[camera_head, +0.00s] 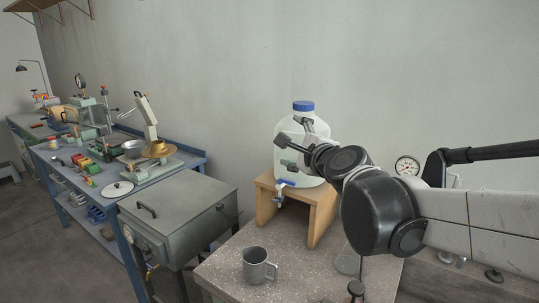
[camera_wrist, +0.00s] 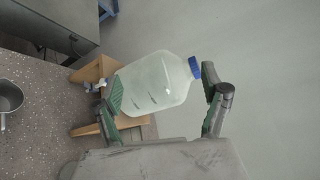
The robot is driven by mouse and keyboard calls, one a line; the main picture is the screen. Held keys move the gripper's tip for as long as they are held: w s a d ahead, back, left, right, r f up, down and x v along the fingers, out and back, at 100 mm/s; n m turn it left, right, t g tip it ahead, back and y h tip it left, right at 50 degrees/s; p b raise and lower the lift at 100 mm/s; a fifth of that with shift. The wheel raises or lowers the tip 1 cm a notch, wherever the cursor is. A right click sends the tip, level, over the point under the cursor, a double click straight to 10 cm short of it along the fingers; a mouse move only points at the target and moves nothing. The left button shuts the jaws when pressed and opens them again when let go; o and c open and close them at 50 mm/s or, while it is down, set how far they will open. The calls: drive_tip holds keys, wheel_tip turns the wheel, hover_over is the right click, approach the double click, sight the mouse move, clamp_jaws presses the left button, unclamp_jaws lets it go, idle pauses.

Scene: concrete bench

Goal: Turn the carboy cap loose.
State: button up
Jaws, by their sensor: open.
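The carboy (camera_head: 287,124) is a pale translucent jug with a blue cap (camera_head: 303,106) on top. It stands upright on a wooden stand (camera_head: 322,212) and has a small blue-handled spigot (camera_head: 284,184) low at its front. My gripper (camera_head: 284,150) is open in front of the carboy, below cap height, and partly hides its body. In the wrist view the carboy (camera_wrist: 155,85) appears on its side between my spread fingers (camera_wrist: 162,92). The cap (camera_wrist: 195,68) shows close to the right finger's tip; no contact can be made out. Nothing is held.
A grey metal mug (camera_head: 257,266) stands on the speckled bench (camera_head: 220,270) in front of the stand. A grey lidded box (camera_head: 178,212) is at left, with a cluttered blue workbench (camera_head: 70,180) beyond. A pressure gauge (camera_head: 407,166) is behind my arm.

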drive_tip(key=shift+s+a+f+n+g, duration=0.1)
drive_tip(key=shift+s+f+n+g, duration=0.2)
drive_tip(key=shift+s+f+n, duration=0.45)
drive_tip(key=shift+s+r, duration=0.1)
drive_tip(key=m+y+p, duration=0.4)
drive_tip(key=m+p, duration=0.3)
drive_tip(key=m, duration=0.6)
approach(304, 103)
drive_tip(key=p+x, duration=0.2)
drive_tip(key=x, duration=0.8)
drive_tip(key=shift+w, duration=0.25)
